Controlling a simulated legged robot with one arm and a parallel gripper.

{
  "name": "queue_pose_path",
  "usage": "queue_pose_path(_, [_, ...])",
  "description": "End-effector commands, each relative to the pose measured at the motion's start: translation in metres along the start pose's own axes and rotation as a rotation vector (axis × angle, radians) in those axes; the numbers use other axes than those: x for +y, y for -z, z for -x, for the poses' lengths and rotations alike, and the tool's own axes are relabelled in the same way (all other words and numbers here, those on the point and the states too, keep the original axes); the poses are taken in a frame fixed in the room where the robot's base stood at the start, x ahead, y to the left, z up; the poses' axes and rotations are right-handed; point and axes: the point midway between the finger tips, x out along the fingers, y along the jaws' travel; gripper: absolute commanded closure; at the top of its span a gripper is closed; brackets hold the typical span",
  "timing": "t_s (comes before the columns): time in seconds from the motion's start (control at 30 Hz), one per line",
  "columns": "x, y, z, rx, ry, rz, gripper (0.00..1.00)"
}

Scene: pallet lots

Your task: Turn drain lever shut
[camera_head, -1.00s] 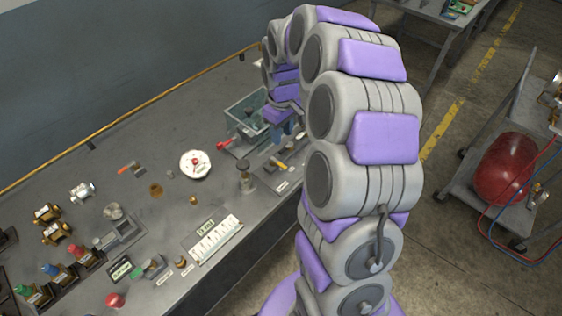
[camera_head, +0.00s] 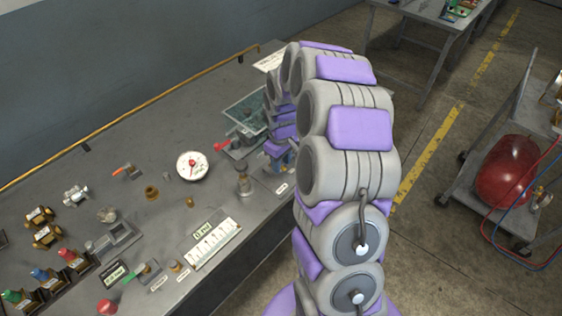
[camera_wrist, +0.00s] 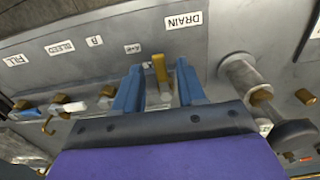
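In the wrist view, a yellow-handled lever (camera_wrist: 160,70) stands up from the grey panel just below the upside-down DRAIN label (camera_wrist: 183,20). My gripper (camera_wrist: 158,82) is open, with one blue finger on each side of this lever. A gap shows between the lever and each finger, and I cannot tell if the fingers touch the panel. In the head view my gripper end is low over the bench's front edge, beside the green tray, and my arm hides most of it. The lever is hidden there.
In the head view the grey bench (camera_head: 120,146) holds a dial gauge (camera_head: 192,166), a green tray (camera_head: 247,108) and several small fittings.

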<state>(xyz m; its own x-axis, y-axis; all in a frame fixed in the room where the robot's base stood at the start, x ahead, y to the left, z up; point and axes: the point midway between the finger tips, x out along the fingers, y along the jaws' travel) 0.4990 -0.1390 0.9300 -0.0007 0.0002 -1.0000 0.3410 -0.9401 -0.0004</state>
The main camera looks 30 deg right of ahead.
Motion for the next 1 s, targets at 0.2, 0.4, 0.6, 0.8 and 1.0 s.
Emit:
queue_pose_path(0.2, [-0.0001, 0.0, 0.0003, 0.0, 0.0, 0.0, 0.68])
queue_pose_path(0.4, [-0.0002, 0.0001, 0.0003, 0.0, 0.0, 0.0, 0.87])
queue_pose_path(0.6, [0.0, 0.0002, 0.0004, 0.0, 0.0, 0.0, 1.0])
queue_pose_path(0.8, [0.0, 0.0002, 0.0004, 0.0, 0.0, -0.001, 1.0])
queue_pose_path(1.0, [-0.0012, -0.0001, 0.0014, -0.001, 0.0, -0.035, 1.0])
